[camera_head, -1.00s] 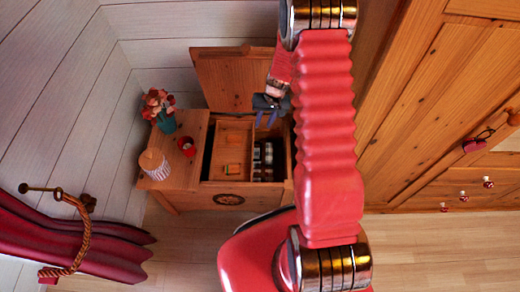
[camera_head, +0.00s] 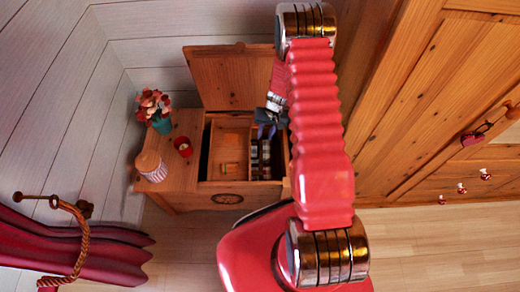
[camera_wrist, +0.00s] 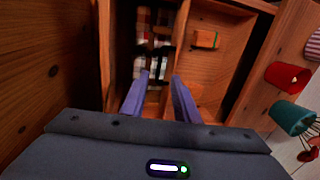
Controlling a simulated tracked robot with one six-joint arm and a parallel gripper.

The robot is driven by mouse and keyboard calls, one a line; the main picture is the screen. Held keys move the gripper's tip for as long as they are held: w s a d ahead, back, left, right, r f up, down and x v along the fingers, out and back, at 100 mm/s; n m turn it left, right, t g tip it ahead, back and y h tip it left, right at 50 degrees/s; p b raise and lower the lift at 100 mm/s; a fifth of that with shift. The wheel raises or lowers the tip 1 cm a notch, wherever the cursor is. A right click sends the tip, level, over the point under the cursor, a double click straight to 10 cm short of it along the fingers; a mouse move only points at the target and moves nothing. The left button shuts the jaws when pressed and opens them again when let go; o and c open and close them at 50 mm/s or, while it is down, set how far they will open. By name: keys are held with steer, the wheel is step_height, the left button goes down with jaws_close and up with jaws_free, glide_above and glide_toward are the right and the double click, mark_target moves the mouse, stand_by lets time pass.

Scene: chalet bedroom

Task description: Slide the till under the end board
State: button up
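The till (camera_head: 229,139) is a shallow wooden tray with a small orange item in it, set in the open chest (camera_head: 230,189) left of a gap. In the wrist view the till (camera_wrist: 222,35) lies right of my gripper. The end board (camera_head: 184,160) is the flat wooden top at the chest's left end, beside the opening; I cannot tell how the till's far edge meets it. My gripper (camera_head: 266,132) is at the opening's right side. In the wrist view its purple fingers (camera_wrist: 160,88) are apart, with nothing between them, beside the till's near wall.
Checked cloth (camera_wrist: 155,35) lies in the gap under my fingers. A flower vase (camera_head: 162,124), red cup (camera_head: 183,147) and striped jar (camera_head: 151,165) stand on the end board. The raised lid (camera_head: 234,80) is behind the opening. A wardrobe (camera_head: 440,110) stands at right.

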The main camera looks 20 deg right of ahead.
step_height(320, 180, down, 14)
steer(key=a, duration=0.2)
steer(key=shift+w+a+r, duration=0.15)
steer(key=shift+w+r, duration=0.1)
steer(key=shift+w, duration=0.2)
steer(key=shift+c, duration=0.5)
steer(key=c, duration=0.6)
jaws_close()
